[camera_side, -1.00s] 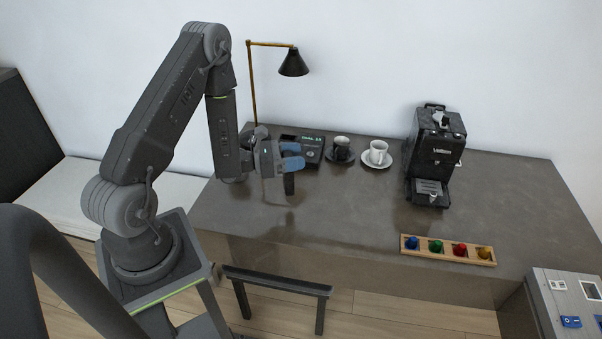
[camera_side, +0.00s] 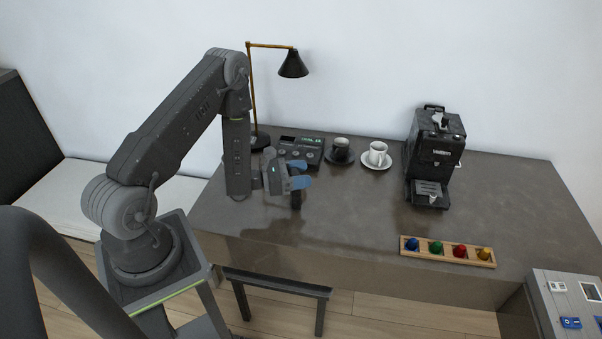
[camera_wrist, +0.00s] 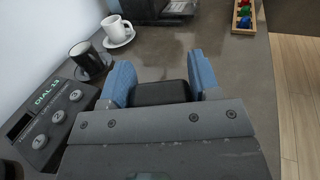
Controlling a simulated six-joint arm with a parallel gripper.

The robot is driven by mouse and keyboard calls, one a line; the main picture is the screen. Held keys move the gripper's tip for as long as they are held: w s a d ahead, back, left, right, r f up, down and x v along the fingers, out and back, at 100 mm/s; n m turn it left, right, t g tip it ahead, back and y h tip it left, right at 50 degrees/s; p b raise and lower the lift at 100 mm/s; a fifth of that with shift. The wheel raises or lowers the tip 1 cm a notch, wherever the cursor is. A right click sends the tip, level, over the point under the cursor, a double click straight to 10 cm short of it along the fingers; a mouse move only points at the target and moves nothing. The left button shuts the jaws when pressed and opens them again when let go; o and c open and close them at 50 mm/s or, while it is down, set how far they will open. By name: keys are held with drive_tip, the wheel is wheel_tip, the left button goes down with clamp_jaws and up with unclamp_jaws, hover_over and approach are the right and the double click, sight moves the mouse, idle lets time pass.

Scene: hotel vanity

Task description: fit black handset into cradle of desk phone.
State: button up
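The black handset (camera_side: 297,200) is between the blue fingers of my gripper (camera_side: 300,183), its lower end hanging below them. In the wrist view, the handset's dark end (camera_wrist: 162,93) fills the gap between the fingers (camera_wrist: 162,80). The gripper looks shut on it, above the counter. The desk phone (camera_side: 314,160) is a dark box with a lit green display, behind the gripper. In the wrist view, the phone (camera_wrist: 72,103) is at left, showing round buttons and the display. Its cradle is not clearly visible.
A black cup (camera_side: 341,146) and a white cup (camera_side: 378,150) stand on saucers right of the phone. A lamp (camera_side: 293,64) stands behind. A coffee machine (camera_side: 436,150) and a wooden tray of coloured pieces (camera_side: 447,259) are farther right. The counter's middle (camera_side: 355,210) is clear.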

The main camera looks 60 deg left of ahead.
drive_tip(key=o, duration=0.4)
drive_tip(key=shift+c, duration=0.2)
drive_tip(key=shift+r, duration=0.15)
drive_tip(key=v, duration=1.2)
drive_tip(key=d+r+m+g+h, duration=0.7)
drive_tip(key=d+r+m+g, duration=0.7)
drive_tip(key=d+r+m, duration=0.3)
drive_tip(key=s+d+r+m+t+y, duration=0.2)
drive_tip(key=s+d+r+m+y, duration=0.2)
drive_tip(key=s+r+m+y, duration=0.6)
drive_tip(key=m+y, duration=0.3)
drive_tip(key=m, duration=0.1)
drive_tip(key=shift+r, duration=0.3)
drive_tip(key=shift+o, duration=0.5)
drive_tip(key=shift+s+a+r+m+t+y, duration=0.1)
drive_tip(key=shift+s+r+m+t+y, duration=0.2)
drive_tip(key=shift+r+t+y, duration=0.15)
